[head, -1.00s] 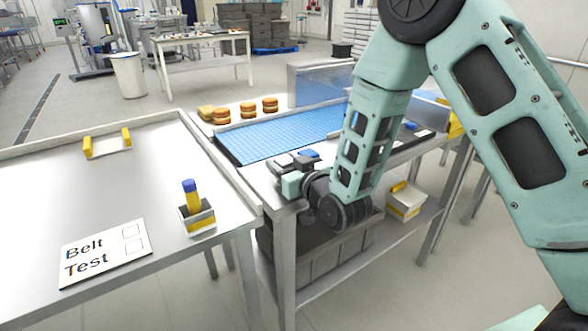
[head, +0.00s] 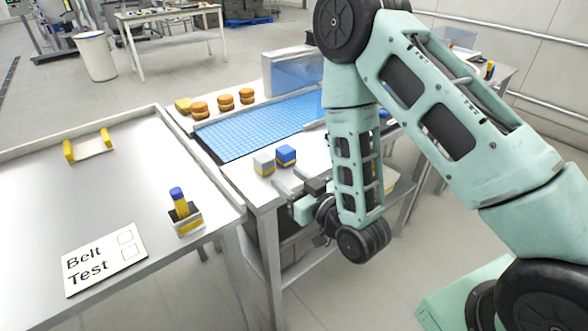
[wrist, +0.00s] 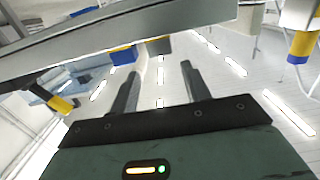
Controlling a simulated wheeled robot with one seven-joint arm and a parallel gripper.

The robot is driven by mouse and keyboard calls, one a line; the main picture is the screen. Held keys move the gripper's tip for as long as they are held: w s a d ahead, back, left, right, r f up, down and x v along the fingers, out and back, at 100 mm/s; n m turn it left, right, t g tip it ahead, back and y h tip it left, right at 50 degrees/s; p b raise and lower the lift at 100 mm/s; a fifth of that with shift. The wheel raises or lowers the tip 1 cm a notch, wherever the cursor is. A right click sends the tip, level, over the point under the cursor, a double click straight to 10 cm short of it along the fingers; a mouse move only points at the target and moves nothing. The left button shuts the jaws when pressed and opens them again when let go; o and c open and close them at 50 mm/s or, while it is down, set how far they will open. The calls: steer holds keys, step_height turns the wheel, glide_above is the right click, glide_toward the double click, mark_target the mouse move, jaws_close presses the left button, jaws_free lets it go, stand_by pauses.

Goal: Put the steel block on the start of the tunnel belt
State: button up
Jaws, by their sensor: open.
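The grey steel block (head: 264,164) stands on the bare metal near the front left corner of the belt table. A blue block (head: 286,155) stands just right of it. The tunnel belt (head: 250,133) is a blue gridded strip behind both blocks; its near left end is bare. A bluish see-through panel (head: 292,72) stands beyond the belt. My gripper (head: 287,179) is open and empty near the table's front edge, in front of the blocks and apart from them. Its two spread fingers also show in the wrist view (wrist: 160,85). My arm hides the belt's right part.
Several round buns (head: 223,100) line the belt's far side. A left table (head: 135,175) holds a "Belt Test" card (head: 104,259), a blue-and-yellow piece in a holder (head: 185,215) and a yellow-ended tray (head: 90,147). Its raised rim lies beside the belt table.

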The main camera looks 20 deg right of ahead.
steer(key=shift+s+r+p, duration=0.1)
steer(key=shift+s+p, duration=0.25)
steer(key=shift+p, duration=0.1)
